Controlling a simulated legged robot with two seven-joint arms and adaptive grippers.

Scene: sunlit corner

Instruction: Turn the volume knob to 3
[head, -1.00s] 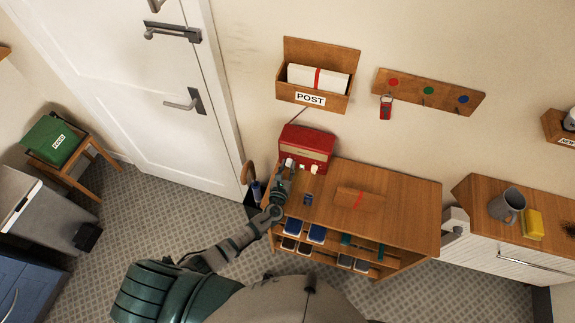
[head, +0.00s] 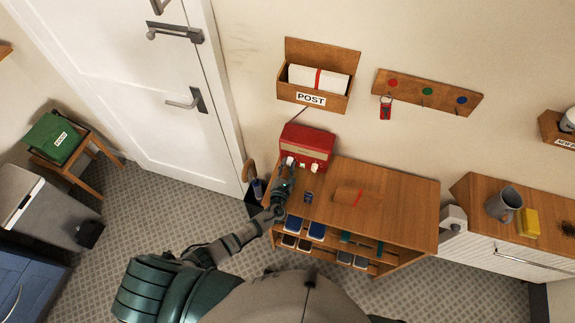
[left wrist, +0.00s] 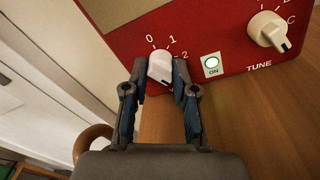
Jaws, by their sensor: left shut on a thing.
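The red radio (head: 307,146) stands at the back left of the wooden shelf unit, against the wall. In the left wrist view its red front (left wrist: 195,40) fills the top. The white volume knob (left wrist: 160,67) is at the left, with marks 0, 1 and 2 around it; a mark for 3 cannot be seen. Its dark pointer line is hard to read. My left gripper (left wrist: 159,78) has its two fingers on either side of this knob, shut on it. In the head view the left gripper (head: 287,170) is at the radio's front left. My right gripper is not in view.
The white tune knob (left wrist: 268,31) and a lit ON button (left wrist: 211,64) are right of the volume knob. A white door (head: 130,85) is at the left.

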